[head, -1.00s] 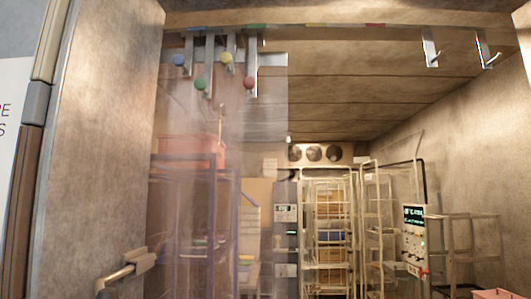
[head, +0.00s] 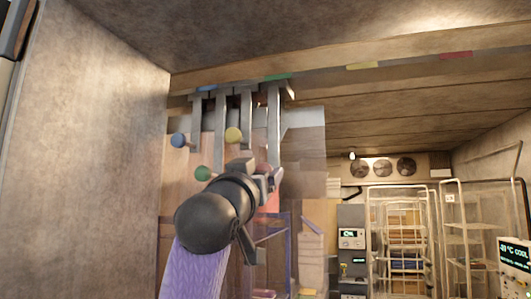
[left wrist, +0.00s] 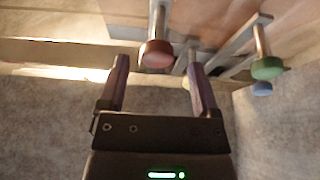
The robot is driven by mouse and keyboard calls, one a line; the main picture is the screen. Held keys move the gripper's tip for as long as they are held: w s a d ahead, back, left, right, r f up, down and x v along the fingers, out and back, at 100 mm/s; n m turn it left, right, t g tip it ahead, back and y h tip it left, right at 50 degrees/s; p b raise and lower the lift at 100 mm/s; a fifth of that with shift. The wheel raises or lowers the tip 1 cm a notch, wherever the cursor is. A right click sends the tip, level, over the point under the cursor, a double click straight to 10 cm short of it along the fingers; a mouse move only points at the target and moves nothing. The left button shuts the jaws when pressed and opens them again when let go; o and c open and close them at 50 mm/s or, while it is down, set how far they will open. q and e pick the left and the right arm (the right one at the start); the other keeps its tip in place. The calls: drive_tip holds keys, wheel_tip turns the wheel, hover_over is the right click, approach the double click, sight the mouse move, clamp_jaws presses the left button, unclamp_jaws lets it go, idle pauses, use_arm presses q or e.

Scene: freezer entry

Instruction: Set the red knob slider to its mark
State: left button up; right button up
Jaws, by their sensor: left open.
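The red knob (head: 262,168) hangs at the low end of the rightmost metal strip (head: 273,125), below the overhead beam. A red mark (head: 456,55) lies far to the right along the beam. My left gripper (head: 258,174) is raised to the knob, its arm partly covering the knob in the head view. In the left wrist view my left gripper (left wrist: 158,58) is open, and the red knob (left wrist: 156,54) shows between its two fingertips, with visible gaps on both sides. Whether the knob is fully within finger depth is unclear. My right gripper is not in view.
Blue (head: 178,140), green (head: 203,173) and yellow (head: 233,135) knobs hang close on the left. Green (head: 278,77) and yellow (head: 363,66) marks sit along the beam. Clear curtain strips (head: 305,150) hang right behind. Wire racks (head: 400,225) stand farther back.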

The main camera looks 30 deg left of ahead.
use_arm(q)
drive_tip(key=p+x, duration=0.1)
drive_tip(key=x, duration=0.2)
drive_tip(key=shift+w+d, duration=0.15)
drive_tip(key=shift+w, duration=0.05)
drive_tip(key=shift+s+f, duration=0.1)
drive_tip(key=shift+s, duration=0.05)
clamp_jaws()
idle(1.0)
